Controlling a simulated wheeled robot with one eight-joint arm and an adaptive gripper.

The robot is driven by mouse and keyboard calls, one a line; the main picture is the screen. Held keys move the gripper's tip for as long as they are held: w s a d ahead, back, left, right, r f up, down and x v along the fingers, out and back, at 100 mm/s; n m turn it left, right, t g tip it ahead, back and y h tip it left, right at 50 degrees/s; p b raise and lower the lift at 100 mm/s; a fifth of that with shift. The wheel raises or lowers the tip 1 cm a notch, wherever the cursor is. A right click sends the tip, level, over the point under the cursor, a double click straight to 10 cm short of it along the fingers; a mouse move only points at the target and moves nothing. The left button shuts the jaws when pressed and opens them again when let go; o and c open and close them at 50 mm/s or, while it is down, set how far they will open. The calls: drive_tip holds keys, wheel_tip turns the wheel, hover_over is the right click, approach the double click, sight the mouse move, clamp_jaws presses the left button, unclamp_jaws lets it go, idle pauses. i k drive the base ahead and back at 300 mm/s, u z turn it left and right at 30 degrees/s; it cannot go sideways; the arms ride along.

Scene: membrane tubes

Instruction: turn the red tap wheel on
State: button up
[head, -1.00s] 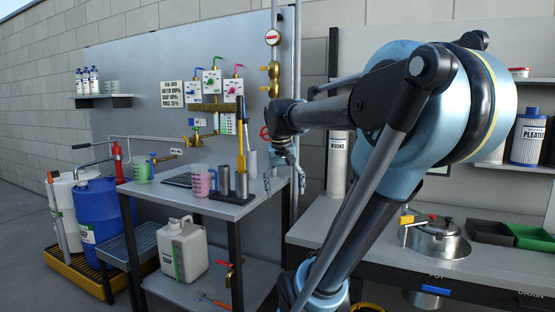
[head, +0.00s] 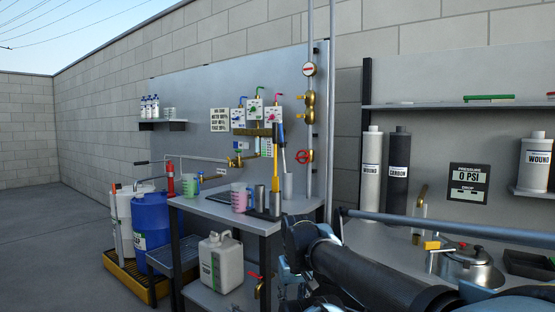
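The red tap wheel (head: 304,156) is a small red ring with spokes, mounted low on the right-hand vertical pipe at the right end of the backboard. Nothing touches it. My gripper (head: 290,285) hangs low at the bottom of the head view, below and in front of the wheel, beside the right table leg. It is apart from the wheel. Its fingers are small, dark and partly cut off by the lower edge, so their opening is unclear.
A steel cup (head: 288,186) and a tool stand (head: 262,214) are on the table below. A metal pot (head: 468,268) is on the right-hand counter.

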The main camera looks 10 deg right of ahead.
sight(297, 158)
drive_tip(key=u, duration=0.75)
drive_tip(key=k, duration=1.05)
drive_tip(key=u, duration=0.9)
drive_tip(key=i, duration=1)
drive_tip(key=z, duration=0.7)
drive_tip(key=i, duration=0.9)
drive_tip(key=z, duration=1.1)
drive_tip(key=i, duration=0.5)
drive_tip(key=z, duration=0.25)
